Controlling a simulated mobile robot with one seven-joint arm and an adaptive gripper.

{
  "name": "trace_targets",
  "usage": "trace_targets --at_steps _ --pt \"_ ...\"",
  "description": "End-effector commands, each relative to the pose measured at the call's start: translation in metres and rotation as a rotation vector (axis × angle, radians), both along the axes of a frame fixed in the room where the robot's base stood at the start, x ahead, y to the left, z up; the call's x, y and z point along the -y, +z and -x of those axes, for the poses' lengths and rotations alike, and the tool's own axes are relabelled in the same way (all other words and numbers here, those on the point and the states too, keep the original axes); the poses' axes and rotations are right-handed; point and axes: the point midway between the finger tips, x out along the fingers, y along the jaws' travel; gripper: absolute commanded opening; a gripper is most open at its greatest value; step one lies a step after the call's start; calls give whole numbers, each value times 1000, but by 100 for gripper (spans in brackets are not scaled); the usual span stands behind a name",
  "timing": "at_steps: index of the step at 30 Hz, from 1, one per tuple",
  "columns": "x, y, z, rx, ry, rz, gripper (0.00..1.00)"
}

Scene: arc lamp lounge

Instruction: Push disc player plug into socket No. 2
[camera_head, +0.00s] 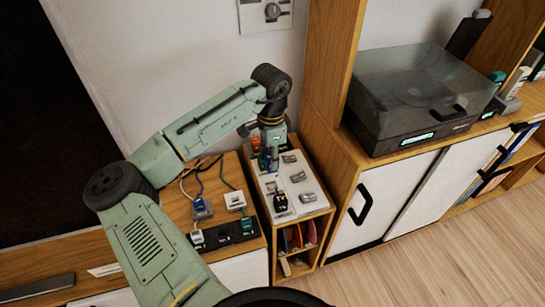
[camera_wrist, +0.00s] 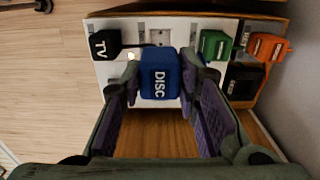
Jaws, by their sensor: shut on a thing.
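The blue disc player plug (camera_wrist: 160,73), marked DISC, sits between the fingers of my gripper (camera_wrist: 162,84) in the wrist view. My gripper is shut on it. In front of it is the white socket panel (camera_head: 273,189), with a socket face (camera_wrist: 158,37) partly showing just beyond the plug. I cannot tell whether the plug touches it, and no socket number is readable. In the head view my gripper (camera_head: 268,158) is over the panel's far part and partly hides the plug.
A black TV plug (camera_wrist: 104,44) is on one side, with green (camera_wrist: 215,45) and orange (camera_wrist: 268,47) plugs on the other. A black block (camera_wrist: 243,80) is close to the right finger. A power strip (camera_head: 222,233) lies left of the panel; a turntable (camera_head: 415,95) stands right.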

Motion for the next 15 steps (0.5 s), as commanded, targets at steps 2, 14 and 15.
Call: trace_targets --at_steps 2,14,15 --pt "0 0 0 0 0 0 0" --pt "0 -10 0 0 1 2 0" --pt "0 -15 0 0 1 2 0"
